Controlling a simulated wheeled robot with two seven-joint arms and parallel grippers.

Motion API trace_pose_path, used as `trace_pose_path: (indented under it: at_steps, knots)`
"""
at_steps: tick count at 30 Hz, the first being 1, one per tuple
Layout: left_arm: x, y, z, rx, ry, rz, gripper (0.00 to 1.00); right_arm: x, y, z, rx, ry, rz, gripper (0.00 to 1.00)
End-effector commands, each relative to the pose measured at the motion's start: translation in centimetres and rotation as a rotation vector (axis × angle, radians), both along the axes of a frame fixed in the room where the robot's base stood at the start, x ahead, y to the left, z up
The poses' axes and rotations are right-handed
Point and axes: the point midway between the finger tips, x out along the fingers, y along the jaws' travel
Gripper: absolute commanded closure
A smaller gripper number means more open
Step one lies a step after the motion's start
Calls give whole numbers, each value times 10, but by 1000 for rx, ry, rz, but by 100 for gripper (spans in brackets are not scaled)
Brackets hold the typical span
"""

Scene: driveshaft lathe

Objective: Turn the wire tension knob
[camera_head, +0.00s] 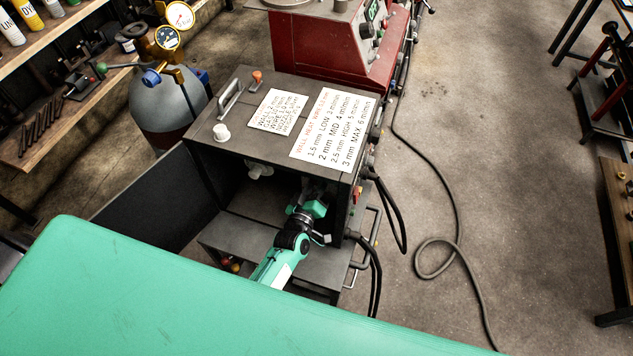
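A dark welder cabinet (238,108) stands at the middle with its side facing me open. One of my green and black arms reaches up from below into the right part of the opening. I cannot tell for sure which arm it is. Its wrist is in the compartment, and its fingers are hidden there in shadow. My other arm is not seen. I cannot make out the wire tension knob. A pale fitting (259,169) shows inside, under the top edge, left of my wrist.
A dark door panel (150,205) swings out to the left. A grey gas cylinder (168,105) with gauges stands behind it. A red machine (318,45) is behind the cabinet. Black cables (393,215) hang at the right, and one cable (456,220) loops over otherwise open floor.

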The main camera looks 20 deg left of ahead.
Motion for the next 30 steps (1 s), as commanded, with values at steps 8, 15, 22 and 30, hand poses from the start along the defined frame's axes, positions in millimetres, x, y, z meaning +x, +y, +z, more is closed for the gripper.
trace_pose_path:
  at_steps: [8, 15, 22, 30]
  knots:
    - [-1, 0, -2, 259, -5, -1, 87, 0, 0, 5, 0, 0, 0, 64]
    - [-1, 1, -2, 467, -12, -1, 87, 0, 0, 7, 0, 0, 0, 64]
    - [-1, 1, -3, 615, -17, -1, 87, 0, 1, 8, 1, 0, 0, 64]
    - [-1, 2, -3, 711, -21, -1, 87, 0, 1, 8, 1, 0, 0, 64]
